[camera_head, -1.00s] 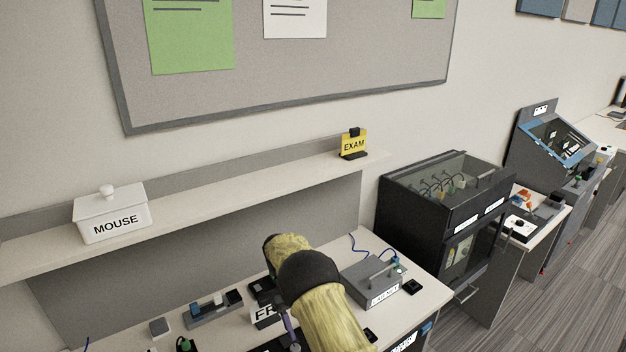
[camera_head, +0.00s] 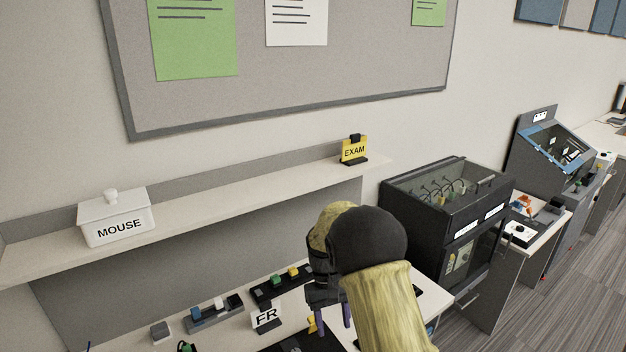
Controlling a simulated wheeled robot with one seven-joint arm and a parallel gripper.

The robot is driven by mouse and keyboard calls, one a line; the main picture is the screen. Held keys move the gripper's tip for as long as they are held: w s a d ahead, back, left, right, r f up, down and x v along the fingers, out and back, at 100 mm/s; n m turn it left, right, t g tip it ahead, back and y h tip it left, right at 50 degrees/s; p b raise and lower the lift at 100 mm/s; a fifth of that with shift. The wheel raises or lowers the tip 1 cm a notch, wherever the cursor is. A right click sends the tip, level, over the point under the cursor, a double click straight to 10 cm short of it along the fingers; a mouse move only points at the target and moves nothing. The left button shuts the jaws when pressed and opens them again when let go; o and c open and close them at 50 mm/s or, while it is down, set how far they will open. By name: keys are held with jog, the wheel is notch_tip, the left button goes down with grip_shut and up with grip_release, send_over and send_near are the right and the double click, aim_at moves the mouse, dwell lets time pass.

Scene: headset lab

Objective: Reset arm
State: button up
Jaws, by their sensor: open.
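My arm, yellow with a black joint, rises from the bottom right of the head view over the desk (camera_head: 172,341). My gripper (camera_head: 333,320) hangs below the arm's end, its purple-grey fingers pointing down over the desk. The fingers are apart and I see nothing held between them. The arm hides the right part of the desk.
A shelf (camera_head: 240,186) holds a white MOUSE box (camera_head: 117,222) and a yellow EXAM sign (camera_head: 354,151). On the desk are an FR sign (camera_head: 266,317) and a grey block rack (camera_head: 215,315). A black cabinet (camera_head: 450,210) stands to the right.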

jog(key=s+d+r+m+t, duration=0.2)
jog(key=s+d, duration=0.3)
jog(key=s, duration=0.4)
jog(key=s+d+r+m+t+y, duration=0.1)
jog(key=s+d+r+t, duration=0.3)
jog(key=s, duration=0.4)
jog(key=shift+s+d+r+m, duration=0.4)
jog(key=shift+d+r, duration=0.25)
jog(key=shift+d, duration=0.1)
jog(key=shift+s+d, duration=0.1)
jog(key=shift+s, duration=0.1)
jog(key=shift+w, duration=0.2)
jog(key=shift+s, duration=0.15)
